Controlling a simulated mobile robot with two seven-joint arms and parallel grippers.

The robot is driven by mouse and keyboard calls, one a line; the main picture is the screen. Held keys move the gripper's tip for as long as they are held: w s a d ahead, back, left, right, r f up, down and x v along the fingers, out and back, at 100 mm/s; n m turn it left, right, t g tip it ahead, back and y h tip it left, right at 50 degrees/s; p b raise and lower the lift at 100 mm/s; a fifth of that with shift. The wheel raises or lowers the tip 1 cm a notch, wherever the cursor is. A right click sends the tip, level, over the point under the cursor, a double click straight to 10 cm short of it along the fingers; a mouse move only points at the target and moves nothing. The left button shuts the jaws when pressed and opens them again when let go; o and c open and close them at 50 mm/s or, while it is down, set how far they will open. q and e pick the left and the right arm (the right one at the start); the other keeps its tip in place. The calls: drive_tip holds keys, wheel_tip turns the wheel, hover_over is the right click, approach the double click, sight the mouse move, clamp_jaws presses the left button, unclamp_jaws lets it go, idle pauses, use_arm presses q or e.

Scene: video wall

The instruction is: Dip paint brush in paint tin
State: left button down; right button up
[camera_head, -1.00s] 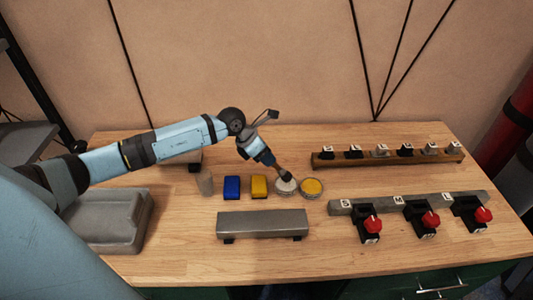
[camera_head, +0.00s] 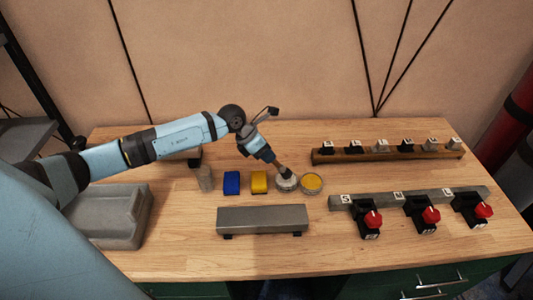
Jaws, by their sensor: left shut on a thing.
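My left gripper (camera_head: 279,168) hangs tilted over a small round tin with a pale, greyish inside (camera_head: 288,189). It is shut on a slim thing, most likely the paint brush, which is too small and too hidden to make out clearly. The lower tip overlaps the pale tin in the picture; I cannot tell whether it touches the contents. A second round tin, with yellow paint (camera_head: 312,182), stands just right of the pale one. My right gripper is not in view.
A blue block (camera_head: 232,183) and a yellow block (camera_head: 259,182) stand left of the tins. A long grey block (camera_head: 262,219) lies in front. Red-knobbed switches (camera_head: 421,215) line the right; a wooden rail (camera_head: 388,155) stands behind.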

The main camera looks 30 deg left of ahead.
use_arm(q)
drive_tip(key=shift+f+b, duration=0.3)
drive_tip(key=shift+f, duration=0.15)
idle(1.2)
drive_tip(key=shift+r+p, duration=2.05)
drive_tip(key=shift+r, duration=1.55)
drive_tip(key=shift+d, duration=0.1)
